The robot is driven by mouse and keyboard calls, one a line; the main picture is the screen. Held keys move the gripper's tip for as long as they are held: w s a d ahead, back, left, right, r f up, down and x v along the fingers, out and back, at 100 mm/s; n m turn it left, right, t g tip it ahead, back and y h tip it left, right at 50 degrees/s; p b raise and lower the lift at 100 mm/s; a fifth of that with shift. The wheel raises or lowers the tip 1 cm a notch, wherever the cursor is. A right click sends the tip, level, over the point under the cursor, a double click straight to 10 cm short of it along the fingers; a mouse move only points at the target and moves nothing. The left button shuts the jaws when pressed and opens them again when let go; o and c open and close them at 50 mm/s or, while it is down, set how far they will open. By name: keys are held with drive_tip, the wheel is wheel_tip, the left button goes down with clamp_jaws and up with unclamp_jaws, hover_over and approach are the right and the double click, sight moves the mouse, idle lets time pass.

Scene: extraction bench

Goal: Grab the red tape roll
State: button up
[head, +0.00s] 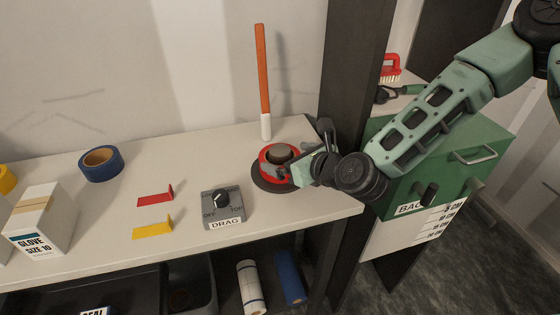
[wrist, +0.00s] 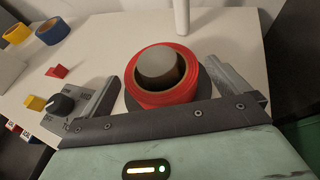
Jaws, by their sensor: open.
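The red tape roll (wrist: 165,98) sits around a grey-topped post (wrist: 158,66) on a dark round base. In the head view the roll (head: 265,164) is near the right end of the bench, partly hidden by my gripper (head: 300,163). In the wrist view my gripper (wrist: 165,82) is open, with one finger to the left of the roll and the other to the right. The roll lies between the fingers, and a gap shows on each side. I cannot tell how high the fingers are against it.
An orange-handled stick (head: 262,80) stands upright behind the roll. A grey dial box (head: 228,208), a red marker (head: 155,198) and a yellow marker (head: 153,229) lie to the left. A blue roll (head: 101,164) and glove box (head: 42,222) are farther left. A green cabinet (head: 450,165) stands right.

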sight(264, 155)
drive_tip(key=shift+f+p+x, duration=0.15)
drive_tip(key=shift+p+x, duration=0.15)
drive_tip(key=shift+x, duration=0.85)
drive_tip(key=shift+f+p+x, duration=0.15)
drive_tip(key=shift+p+x, duration=0.15)
drive_tip(key=shift+x, duration=0.9)
drive_tip(key=shift+s, duration=0.15)
drive_tip(key=c, duration=0.7)
drive_tip(key=shift+r, duration=0.1)
